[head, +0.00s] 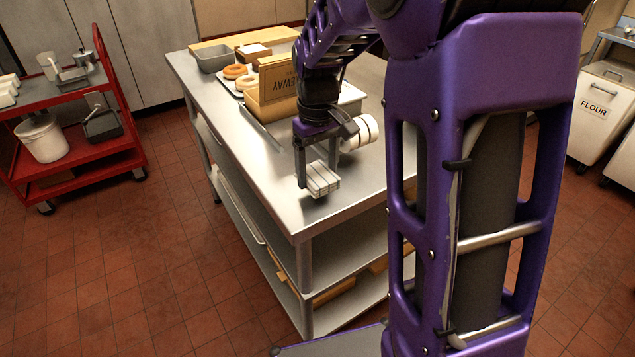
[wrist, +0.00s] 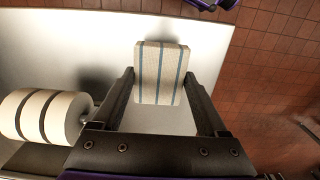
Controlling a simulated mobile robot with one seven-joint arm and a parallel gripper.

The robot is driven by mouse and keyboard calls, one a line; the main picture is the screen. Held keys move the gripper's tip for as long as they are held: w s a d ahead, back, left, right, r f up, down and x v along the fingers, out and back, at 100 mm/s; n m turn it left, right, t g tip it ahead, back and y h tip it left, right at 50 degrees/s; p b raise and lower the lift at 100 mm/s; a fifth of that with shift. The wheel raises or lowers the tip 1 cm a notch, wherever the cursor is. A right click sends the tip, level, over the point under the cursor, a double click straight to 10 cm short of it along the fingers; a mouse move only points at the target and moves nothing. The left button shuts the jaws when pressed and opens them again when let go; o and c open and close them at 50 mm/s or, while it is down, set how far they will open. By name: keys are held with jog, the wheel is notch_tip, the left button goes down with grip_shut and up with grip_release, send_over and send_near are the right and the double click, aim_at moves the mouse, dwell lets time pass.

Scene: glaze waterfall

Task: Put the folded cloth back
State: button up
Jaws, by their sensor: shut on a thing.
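The folded cloth (head: 323,179) is a small white pad with dark stripes, near the front corner of the steel table (head: 215,90). In the wrist view the cloth (wrist: 160,70) is cream with blue-grey stripes and lies between my two fingertips. My gripper (head: 318,175) points down and is shut on the cloth, one finger at each side; it also shows in the wrist view (wrist: 159,78). I cannot tell whether the cloth touches the tabletop or hangs just above it.
A white roll with dark bands (head: 360,133) lies beside my gripper. A cardboard box (head: 278,88), doughnuts (head: 235,71) and a grey bin (head: 212,58) stand farther back. A red cart (head: 85,165) is at left. The tabletop's left front strip is clear.

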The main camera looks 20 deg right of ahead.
aim_at(317, 173)
jog(key=shift+f, duration=1.35)
jog(key=shift+f, duration=0.1)
jog(key=shift+f, duration=0.15)
jog(key=o, duration=1.2)
notch_tip(317, 173, up, 12)
jog(key=shift+r+p, duration=0.25)
jog(key=shift+p, duration=0.65)
